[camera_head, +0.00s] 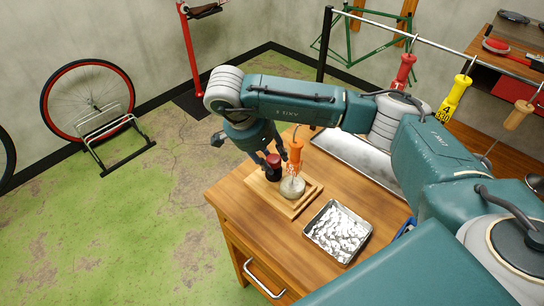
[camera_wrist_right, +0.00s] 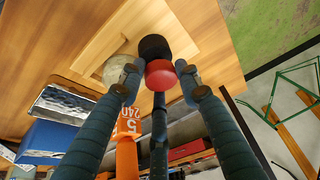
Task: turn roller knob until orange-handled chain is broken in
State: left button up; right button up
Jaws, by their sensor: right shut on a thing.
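The roller knob shows as a dark red cap (camera_head: 273,160) above a black part in the head view, and as a red disc (camera_wrist_right: 160,73) with a black part (camera_wrist_right: 155,47) in the wrist view. My right gripper (camera_head: 268,157) reaches down from above, shut on the knob, with its fingers around the red cap (camera_wrist_right: 160,82). The orange handle (camera_head: 296,150) stands upright just right of the knob, above a pale round roller (camera_head: 292,187). The handle also shows in the wrist view (camera_wrist_right: 126,155). The chain itself is too small to make out clearly. My left gripper is out of view.
The roller stands on a wooden base (camera_head: 307,200) on the workbench (camera_head: 240,205). A foil-lined tray (camera_head: 338,232) lies in front of it, and a long metal tray behind. Red, yellow and tan handles (camera_head: 518,115) hang from a rail at upper right.

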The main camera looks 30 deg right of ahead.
jog(key=shift+w+d+r+m, duration=0.15)
jog(key=shift+w+m, duration=0.05)
jog(key=shift+m, duration=0.2)
